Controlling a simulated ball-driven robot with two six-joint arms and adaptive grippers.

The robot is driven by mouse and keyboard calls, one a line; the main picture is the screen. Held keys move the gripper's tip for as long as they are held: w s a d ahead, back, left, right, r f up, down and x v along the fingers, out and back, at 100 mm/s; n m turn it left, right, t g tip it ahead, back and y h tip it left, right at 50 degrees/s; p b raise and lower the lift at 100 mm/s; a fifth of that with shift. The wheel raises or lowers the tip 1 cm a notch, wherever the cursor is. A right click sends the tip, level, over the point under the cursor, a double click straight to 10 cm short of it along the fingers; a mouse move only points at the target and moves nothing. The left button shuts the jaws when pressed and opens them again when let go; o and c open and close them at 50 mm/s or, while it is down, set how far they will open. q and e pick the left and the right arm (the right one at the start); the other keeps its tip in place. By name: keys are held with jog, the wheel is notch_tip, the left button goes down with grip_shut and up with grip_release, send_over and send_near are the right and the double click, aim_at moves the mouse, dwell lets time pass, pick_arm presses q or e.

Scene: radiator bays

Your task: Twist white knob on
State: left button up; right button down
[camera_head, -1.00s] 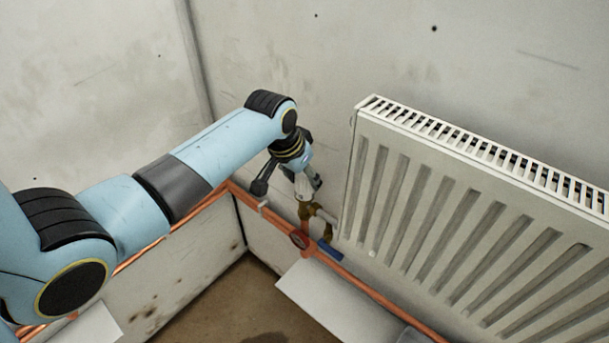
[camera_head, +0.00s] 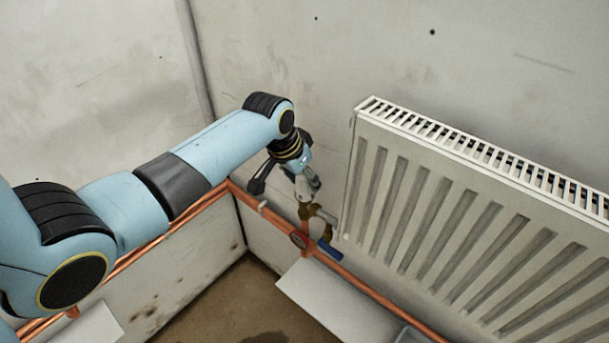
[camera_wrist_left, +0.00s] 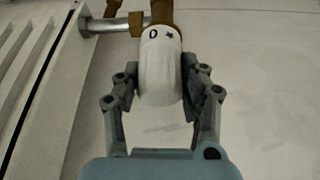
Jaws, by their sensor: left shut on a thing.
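The white knob (camera_wrist_left: 160,68) fills the middle of the left wrist view, with a dark "0" and a star mark near its brass end. My left gripper (camera_wrist_left: 161,88) is shut on it, one finger on each side. In the head view my left gripper (camera_head: 304,187) comes down over the knob at the radiator's lower left corner, and the knob is mostly hidden there. The brass valve body (camera_head: 318,211) shows just below it. My right gripper is in neither view.
The white radiator (camera_head: 470,200) stands close to the right of the gripper. A white ledge (camera_head: 335,305) lies beneath. The wall above is clear.

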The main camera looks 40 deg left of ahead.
pick_arm(q)
jog(key=m, duration=0.2)
jog(key=m+h, duration=0.1)
jog(key=shift+s+a+f+g, duration=0.1)
jog(key=shift+s+f+g, duration=0.15)
jog(key=shift+f+g, duration=0.1)
jog(key=shift+f+m+h+b, duration=0.1)
jog(key=shift+m+h+b, duration=0.4)
jog(key=shift+m, duration=0.5)
jog(key=m+g+b, duration=0.1)
jog(key=m, duration=0.2)
jog(key=shift+w+f+h+b, duration=0.1)
jog(key=shift+f+h+b, duration=0.05)
jog(key=shift+h+b, duration=0.2)
jog(key=m+g+b, duration=0.1)
jog(key=m, duration=0.2)
jog(key=shift+h, duration=0.25)
jog(key=o, duration=1.3)
jog(key=shift+w+r, duration=0.1)
jog(key=shift+r, duration=0.1)
jog(key=shift+o, duration=1)
jog(key=shift+r, duration=0.15)
jog(key=o, duration=0.5)
jog(key=shift+c, duration=0.2)
jog(key=shift+w, duration=0.1)
